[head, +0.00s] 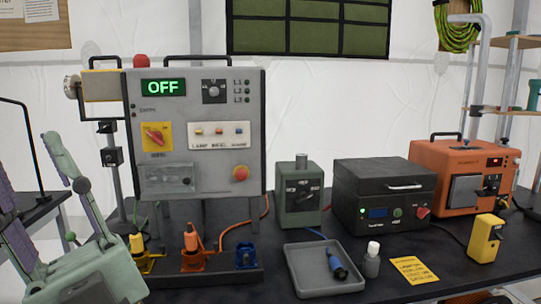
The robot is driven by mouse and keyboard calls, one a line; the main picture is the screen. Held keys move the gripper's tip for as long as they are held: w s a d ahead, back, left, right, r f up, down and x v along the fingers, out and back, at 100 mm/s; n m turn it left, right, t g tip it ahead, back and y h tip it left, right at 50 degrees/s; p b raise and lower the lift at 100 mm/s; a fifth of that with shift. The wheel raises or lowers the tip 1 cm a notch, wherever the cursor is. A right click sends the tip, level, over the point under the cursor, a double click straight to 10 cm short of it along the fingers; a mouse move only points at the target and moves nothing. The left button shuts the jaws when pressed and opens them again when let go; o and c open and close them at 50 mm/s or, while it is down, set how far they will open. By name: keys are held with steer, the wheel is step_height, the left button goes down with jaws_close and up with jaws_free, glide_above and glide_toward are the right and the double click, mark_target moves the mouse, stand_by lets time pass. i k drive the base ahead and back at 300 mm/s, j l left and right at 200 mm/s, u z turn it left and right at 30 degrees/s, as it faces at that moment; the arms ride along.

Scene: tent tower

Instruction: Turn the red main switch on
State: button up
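The red main switch (156,136) is a red rotary knob on a yellow plate, at the left of the grey control panel's front. The knob sits tilted on its plate. The display (163,88) above it reads OFF in green. My gripper (62,210) shows as pale green and purple parts at the lower left, partly cut off by the picture edge. It is left of the panel and apart from the switch.
The panel also carries a black selector (214,90), small toggles (219,131) and a red push button (240,174). A green switch box (300,197), black unit (383,187), orange unit (458,172) and grey tray (300,283) are right.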

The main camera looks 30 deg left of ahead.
mark_target(157, 137)
steer(key=u, duration=1.35)
